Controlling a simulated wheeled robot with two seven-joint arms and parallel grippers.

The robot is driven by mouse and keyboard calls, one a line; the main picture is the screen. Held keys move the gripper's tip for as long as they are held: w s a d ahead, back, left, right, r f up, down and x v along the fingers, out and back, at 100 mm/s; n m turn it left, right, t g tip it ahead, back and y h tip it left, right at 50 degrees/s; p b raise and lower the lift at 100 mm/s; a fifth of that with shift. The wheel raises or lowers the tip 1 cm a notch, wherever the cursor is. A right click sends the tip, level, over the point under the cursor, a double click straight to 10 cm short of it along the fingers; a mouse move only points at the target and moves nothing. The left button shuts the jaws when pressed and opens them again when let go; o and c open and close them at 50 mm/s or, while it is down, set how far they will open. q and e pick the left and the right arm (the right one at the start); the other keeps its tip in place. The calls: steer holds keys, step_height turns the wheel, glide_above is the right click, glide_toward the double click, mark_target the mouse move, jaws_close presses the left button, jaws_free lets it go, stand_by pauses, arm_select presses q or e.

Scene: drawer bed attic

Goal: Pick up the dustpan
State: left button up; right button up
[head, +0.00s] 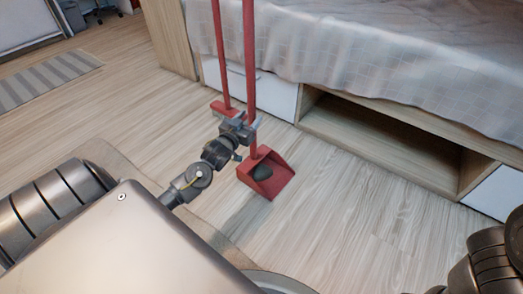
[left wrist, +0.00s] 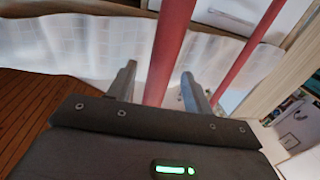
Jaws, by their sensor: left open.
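The red dustpan (head: 265,186) stands on the wood floor in front of the bed, its long red handle (head: 249,60) rising upright. A dark oval patch shows inside the pan; I cannot tell what it is. My left gripper (head: 247,125) is at the lower part of the handle, above the pan. In the left wrist view the handle (left wrist: 168,50) passes between the two open fingers of the left gripper (left wrist: 161,88). I see a gap on both sides of it. Of my right arm only links show at the lower right.
A second red pole (head: 221,55) with a red end piece (head: 223,109) stands just left of the handle. The bed (head: 390,50) has white drawers and an open compartment (head: 385,140) close behind. A striped rug (head: 45,79) lies far left. The floor to the right of the pan is clear.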

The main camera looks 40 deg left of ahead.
arm_select(q)
steer(key=shift+w+a+f+b, duration=0.15)
steer(key=shift+w+b, duration=0.25)
steer(key=shift+w, duration=0.75)
jaws_close()
steer(key=shift+r, duration=0.2)
